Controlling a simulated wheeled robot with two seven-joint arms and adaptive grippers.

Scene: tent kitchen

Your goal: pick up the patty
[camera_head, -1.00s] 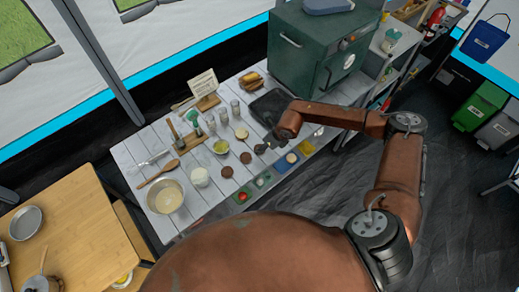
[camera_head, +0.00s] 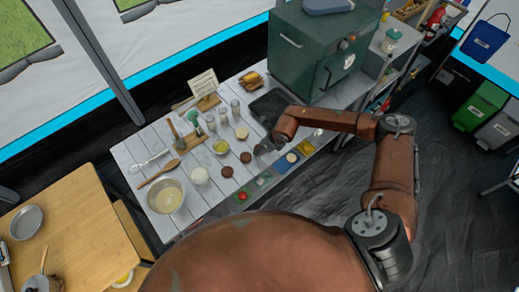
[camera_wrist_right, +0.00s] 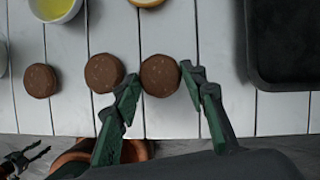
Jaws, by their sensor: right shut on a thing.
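In the right wrist view three round brown patties lie in a row on white planks. My right gripper (camera_wrist_right: 161,78) has its green fingers at both sides of the rightmost patty (camera_wrist_right: 160,76) and is shut on it. The middle patty (camera_wrist_right: 103,73) lies just left of the left finger, and the left patty (camera_wrist_right: 40,80) is farther off. In the head view my right gripper (camera_head: 264,147) is over the table's right part and hides the held patty. Two other patties (camera_head: 246,157) show beside it.
A dark tray (camera_wrist_right: 288,45) lies right of the gripper, below the green oven (camera_head: 310,55) in the head view. A bowl of yellow-green contents (camera_head: 221,146), a bun piece (camera_head: 242,132) and bottles stand close by. Ingredient bins (camera_head: 265,180) line the front edge.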

